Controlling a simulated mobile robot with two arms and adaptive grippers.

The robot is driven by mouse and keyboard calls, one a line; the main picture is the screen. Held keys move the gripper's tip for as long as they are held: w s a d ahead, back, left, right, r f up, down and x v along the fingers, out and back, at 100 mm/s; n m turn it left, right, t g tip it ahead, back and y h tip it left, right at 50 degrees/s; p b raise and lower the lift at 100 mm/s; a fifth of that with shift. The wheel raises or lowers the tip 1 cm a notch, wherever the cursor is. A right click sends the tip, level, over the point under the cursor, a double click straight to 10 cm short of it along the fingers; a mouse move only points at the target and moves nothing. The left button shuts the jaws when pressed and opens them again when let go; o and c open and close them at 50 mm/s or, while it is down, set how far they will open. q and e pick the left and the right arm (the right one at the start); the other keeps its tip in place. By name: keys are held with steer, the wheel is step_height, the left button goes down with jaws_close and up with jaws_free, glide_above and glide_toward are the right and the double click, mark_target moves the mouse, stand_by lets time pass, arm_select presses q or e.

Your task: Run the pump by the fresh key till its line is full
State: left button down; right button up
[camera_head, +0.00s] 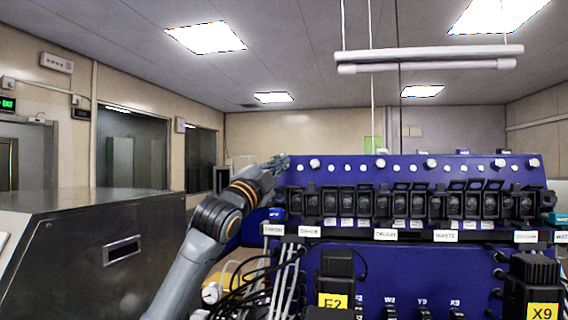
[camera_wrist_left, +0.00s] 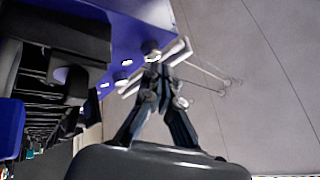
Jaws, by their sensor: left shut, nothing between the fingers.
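My left gripper (camera_head: 280,161) is shut and empty at the upper left corner of the blue pump panel (camera_head: 345,170). In the left wrist view its fingertips (camera_wrist_left: 155,62) come together close to a white round key (camera_wrist_left: 151,46); I cannot tell whether they touch it. A row of white keys, large (camera_head: 314,163) and small, runs along the panel's top. Below it is a row of black pump heads (camera_head: 400,203). A white label (camera_head: 273,229) at the left end is too small to read surely, so I cannot tell which key is fresh. Whether the line is full does not show.
Dark tubes (camera_head: 262,280) and a round gauge (camera_head: 211,293) lie below the panel at left. Black units with yellow tags E2 (camera_head: 332,300) and X9 (camera_head: 542,311) stand in front. A dark metal cabinet (camera_head: 105,220) stands at left.

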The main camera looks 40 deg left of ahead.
arm_select(q)
steer(key=shift+w+a, duration=0.1)
steer(key=shift+w+a+f+p, duration=0.25)
steer(key=shift+w+a+p, duration=0.1)
steer(key=shift+w, duration=0.25)
stand_by(1.0)
steer(key=shift+s+d, duration=0.1)
steer(key=shift+s+d+r, duration=0.15)
steer(key=shift+s+d, duration=0.1)
steer(key=shift+s, duration=0.2)
steer(key=shift+s+d+r, duration=0.15)
steer(key=shift+s+d, duration=0.05)
steer(key=shift+s, duration=0.2)
steer(key=shift+s+d+r+b, duration=0.15)
steer(key=shift+s+d+b, duration=0.2)
steer(key=shift+s, duration=0.2)
steer(key=s, duration=0.1)
steer(key=s+d, duration=0.1)
steer(key=s+r, duration=0.1)
steer(key=shift+d, duration=0.3)
